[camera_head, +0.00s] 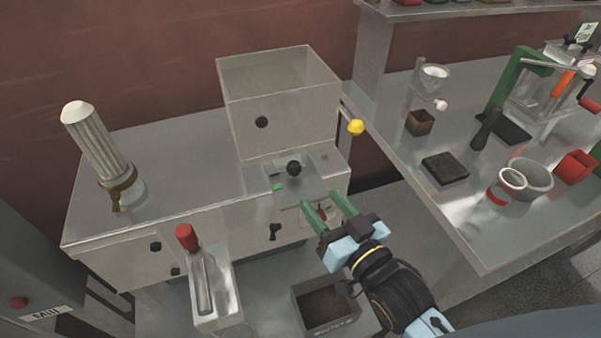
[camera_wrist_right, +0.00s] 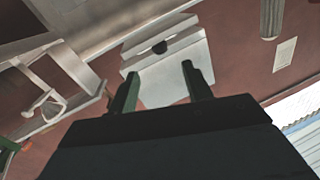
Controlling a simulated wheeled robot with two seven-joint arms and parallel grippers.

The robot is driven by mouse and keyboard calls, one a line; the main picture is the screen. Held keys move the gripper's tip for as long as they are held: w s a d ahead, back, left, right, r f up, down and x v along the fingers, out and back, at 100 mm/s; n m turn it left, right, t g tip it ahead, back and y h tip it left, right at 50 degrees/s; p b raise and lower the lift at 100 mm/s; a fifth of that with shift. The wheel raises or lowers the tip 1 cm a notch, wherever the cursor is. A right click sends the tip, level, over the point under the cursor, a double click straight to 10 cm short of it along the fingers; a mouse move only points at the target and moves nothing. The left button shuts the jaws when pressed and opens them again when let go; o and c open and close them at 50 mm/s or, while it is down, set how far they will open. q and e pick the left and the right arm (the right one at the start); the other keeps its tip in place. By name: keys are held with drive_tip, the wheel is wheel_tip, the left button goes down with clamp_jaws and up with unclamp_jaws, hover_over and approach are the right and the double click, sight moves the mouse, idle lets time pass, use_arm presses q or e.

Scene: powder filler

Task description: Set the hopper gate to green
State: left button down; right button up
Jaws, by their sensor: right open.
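The hopper (camera_head: 275,112) is a see-through grey box on top of the filler machine (camera_head: 195,175). Below its front lies a flat gate plate (camera_head: 302,188) with a black round knob (camera_head: 293,168) and a small green mark (camera_head: 279,187) to the left of and below the knob. My right gripper (camera_head: 321,202) is open and empty, with its green fingers just in front of the plate. I cannot tell whether a finger touches the plate. The right wrist view shows its two fingers (camera_wrist_right: 158,82) spread apart, with a pale box-like part beyond them. My left gripper is not in view.
A lever with a yellow ball (camera_head: 355,127) stands right of the hopper. A ribbed cylinder (camera_head: 97,143) is at the left. A side bench (camera_head: 455,215) holds cups and a press.

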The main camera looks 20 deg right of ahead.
sight(298, 173)
drive_tip(key=x, duration=0.9)
clamp_jaws()
drive_tip(key=shift+s, duration=0.15)
